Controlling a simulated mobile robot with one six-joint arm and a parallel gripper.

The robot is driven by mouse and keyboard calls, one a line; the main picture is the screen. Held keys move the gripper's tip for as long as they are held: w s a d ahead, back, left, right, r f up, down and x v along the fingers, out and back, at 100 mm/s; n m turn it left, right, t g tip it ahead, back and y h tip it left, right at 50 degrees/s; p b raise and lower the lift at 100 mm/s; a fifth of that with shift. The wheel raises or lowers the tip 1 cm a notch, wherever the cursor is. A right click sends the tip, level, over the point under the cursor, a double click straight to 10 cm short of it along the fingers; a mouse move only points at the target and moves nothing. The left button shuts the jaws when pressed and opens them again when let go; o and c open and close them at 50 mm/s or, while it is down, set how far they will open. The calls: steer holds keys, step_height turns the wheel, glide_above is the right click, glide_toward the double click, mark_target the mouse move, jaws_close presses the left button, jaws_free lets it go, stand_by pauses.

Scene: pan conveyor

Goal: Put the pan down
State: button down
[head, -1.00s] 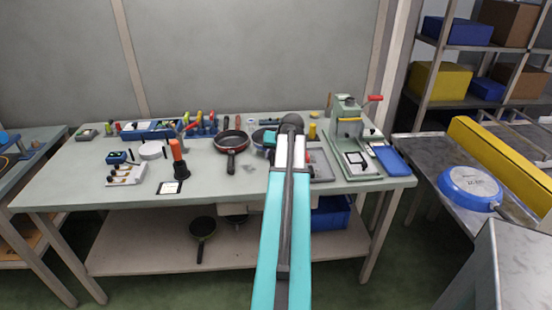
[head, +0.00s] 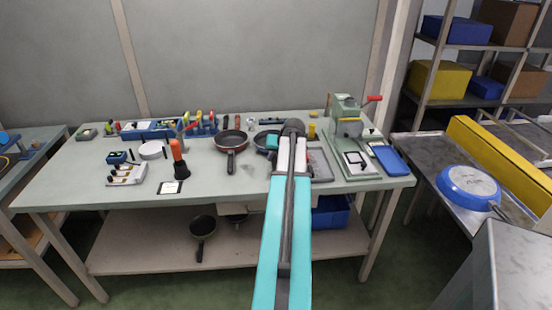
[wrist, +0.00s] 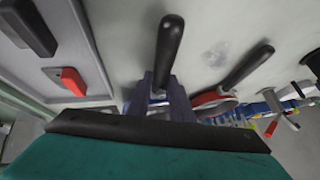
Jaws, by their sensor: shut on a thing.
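My gripper (wrist: 160,98) is shut on a black pan handle (wrist: 170,42), which stands out between the fingers in the wrist view. In the head view a dark pan (head: 262,138) shows behind the end of my arm, over the right-middle of the workbench. My arm hides much of that pan and the fingers. I cannot tell whether its base touches the bench top. A second dark pan with a red outer wall (head: 231,143) sits on the bench just to the left, its handle toward me.
The bench (head: 215,180) has free room in front of the pans. A grey tray (head: 319,165) and a green press (head: 349,155) stand right of my arm. Blue bins and tools (head: 200,124) line the back. A blue pan (head: 468,188) lies upside down on the side table at right.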

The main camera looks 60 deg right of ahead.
steer(key=shift+f, duration=0.55)
steer(key=c, duration=1.8)
jaws_free()
steer(key=shift+c, duration=0.2)
steer(key=b+v, duration=0.1)
steer(key=v, duration=1.1)
